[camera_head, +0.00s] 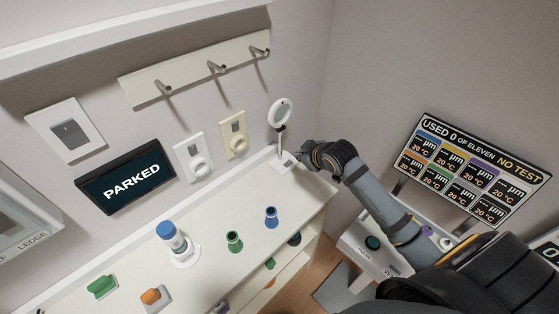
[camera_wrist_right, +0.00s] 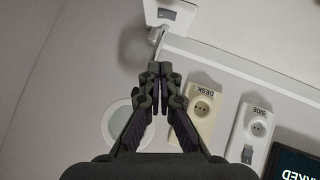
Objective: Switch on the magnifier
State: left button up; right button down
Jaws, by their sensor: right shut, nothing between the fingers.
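The magnifier stands at the far right corner of the white shelf top, with a round white-rimmed lens (camera_head: 280,112) on a thin stem above a flat white base (camera_head: 284,163). In the right wrist view its base (camera_wrist_right: 172,12) is at the top, and its lens (camera_wrist_right: 117,124) is partly hidden behind my gripper. My right gripper (camera_head: 303,152) is shut and empty, just right of the stem and base. It also shows in the right wrist view (camera_wrist_right: 161,72), fingertips together, below the base. I cannot tell whether it touches the magnifier. My left gripper is not in view.
A cream socket (camera_head: 233,135) labelled DESK and a white socket (camera_head: 193,158) labelled SIDE are on the wall beside the magnifier. A PARKED screen (camera_head: 127,180) hangs further left. Blue (camera_head: 271,217) and green (camera_head: 234,241) pieces stand on the shelf top. Hooks (camera_head: 216,67) project above.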

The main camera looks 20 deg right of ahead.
jog(key=shift+s, duration=0.1)
jog(key=p, duration=0.2)
send_over(288, 164)
jog(key=s, duration=0.2)
notch_tip(288, 164, down, 6)
jog(key=f, duration=0.1)
jog(key=f+p, duration=0.1)
jog(key=f, duration=0.1)
jog(key=shift+w+d+f, duration=0.25)
jog(key=shift+d+f, duration=0.2)
jog(key=shift+f, duration=0.25)
jog(key=shift+w+f, duration=0.1)
